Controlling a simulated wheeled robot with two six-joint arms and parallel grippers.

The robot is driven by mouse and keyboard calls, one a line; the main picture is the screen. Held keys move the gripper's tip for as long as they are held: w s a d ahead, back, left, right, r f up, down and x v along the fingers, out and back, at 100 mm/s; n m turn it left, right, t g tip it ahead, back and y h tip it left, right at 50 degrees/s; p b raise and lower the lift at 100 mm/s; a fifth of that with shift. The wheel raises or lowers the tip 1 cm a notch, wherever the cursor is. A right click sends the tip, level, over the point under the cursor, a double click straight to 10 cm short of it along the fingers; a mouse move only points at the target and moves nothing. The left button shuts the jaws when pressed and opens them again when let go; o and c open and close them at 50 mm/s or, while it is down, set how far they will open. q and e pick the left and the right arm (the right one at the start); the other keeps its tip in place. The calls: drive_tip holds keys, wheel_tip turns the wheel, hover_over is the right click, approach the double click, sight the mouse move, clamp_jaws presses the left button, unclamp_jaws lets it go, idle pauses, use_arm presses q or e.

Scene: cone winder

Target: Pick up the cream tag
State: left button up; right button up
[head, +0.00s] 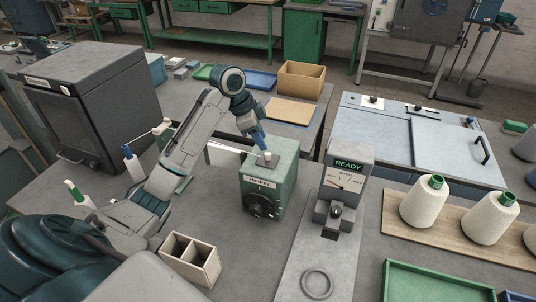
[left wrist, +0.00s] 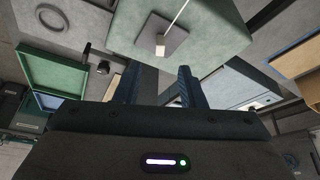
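A small cream piece (head: 267,156), which looks like the tag, is on a grey square plate on top of the green box with a dial (head: 270,185). In the left wrist view the cream piece (left wrist: 160,46) shows on the plate (left wrist: 163,35), with a thin pale line running up from it. My left gripper (head: 259,143) is just above the green box, close to the cream piece. In the left wrist view its two blue fingers (left wrist: 159,75) are apart with nothing between them. Whether they touch anything is unclear. My right gripper is not in view.
A grey machine marked READY (head: 347,172) stands right of the green box. A two-part cream bin (head: 190,262) is in front on the left. White yarn cones (head: 424,203) stand on a board at the right. A dark cabinet (head: 90,95) is at the back left.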

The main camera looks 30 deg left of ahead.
sight(268, 153)
use_arm(q)
drive_tip(key=x, duration=0.1)
drive_tip(key=p+x, duration=0.1)
drive_tip(key=x, duration=0.1)
drive_tip(key=p+x, duration=0.1)
drive_tip(key=x, duration=0.1)
drive_tip(key=shift+a, duration=0.25)
drive_tip(key=shift+s+d+f+p, duration=0.1)
drive_tip(key=shift+d+f+p, duration=0.2)
drive_tip(key=shift+f, duration=0.2)
drive_tip(key=shift+a+f, duration=0.1)
drive_tip(key=c, duration=0.6)
drive_tip(key=shift+c, duration=0.9)
clamp_jaws()
